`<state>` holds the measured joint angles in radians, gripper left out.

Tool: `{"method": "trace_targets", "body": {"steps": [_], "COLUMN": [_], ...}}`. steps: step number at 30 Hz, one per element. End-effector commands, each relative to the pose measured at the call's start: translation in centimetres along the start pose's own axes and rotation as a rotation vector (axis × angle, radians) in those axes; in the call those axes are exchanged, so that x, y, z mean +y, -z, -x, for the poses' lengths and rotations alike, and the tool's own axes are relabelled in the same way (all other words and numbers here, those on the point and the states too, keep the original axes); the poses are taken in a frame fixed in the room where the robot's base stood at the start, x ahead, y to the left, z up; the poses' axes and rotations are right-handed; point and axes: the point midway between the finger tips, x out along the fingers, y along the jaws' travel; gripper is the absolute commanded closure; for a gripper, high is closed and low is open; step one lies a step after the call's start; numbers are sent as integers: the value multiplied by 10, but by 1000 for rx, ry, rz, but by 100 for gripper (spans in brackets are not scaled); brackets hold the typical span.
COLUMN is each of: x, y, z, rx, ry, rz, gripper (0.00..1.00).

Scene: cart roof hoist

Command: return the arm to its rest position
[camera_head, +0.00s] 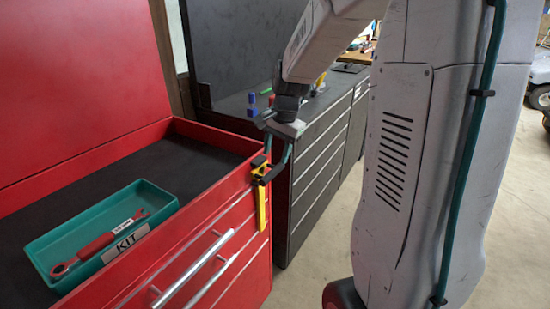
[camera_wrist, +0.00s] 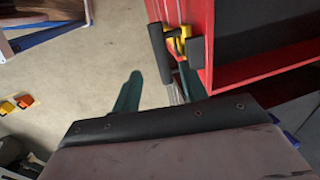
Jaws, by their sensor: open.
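My gripper (camera_head: 264,169) hangs from the arm at the outer edge of the red tool chest, its teal fingers ending in black tips. In the wrist view the gripper (camera_wrist: 178,50) shows its black tips on either side of a yellow piece. This yellow piece (camera_head: 262,208) hangs upright against the chest's side in the head view, its upper part between the tips. It also shows in the wrist view (camera_wrist: 175,32). The jaws are open; whether a tip touches the yellow piece I cannot tell.
The red chest (camera_head: 180,268) has its lid up and holds a teal KIT tray (camera_head: 42,246) with a red-handled wrench (camera_head: 98,246). A dark cabinet (camera_head: 322,150) with small coloured blocks stands behind. Bare floor (camera_wrist: 85,80) lies beside the chest.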

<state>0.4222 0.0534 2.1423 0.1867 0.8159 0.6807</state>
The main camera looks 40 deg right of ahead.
Motion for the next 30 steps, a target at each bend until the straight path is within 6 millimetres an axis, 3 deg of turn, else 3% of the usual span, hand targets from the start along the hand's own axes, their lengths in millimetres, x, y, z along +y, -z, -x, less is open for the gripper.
{"method": "trace_targets", "body": {"steps": [15,20,23,30], "x": [0,8,32,73], "y": [0,-7,-29,-104], "z": [0,-3,-2,35], "rx": [-1,-30,-84,-141], "ry": [0,-31,-87,-146], "rz": [3,92,226,579], "gripper": [57,57,57,57]}}
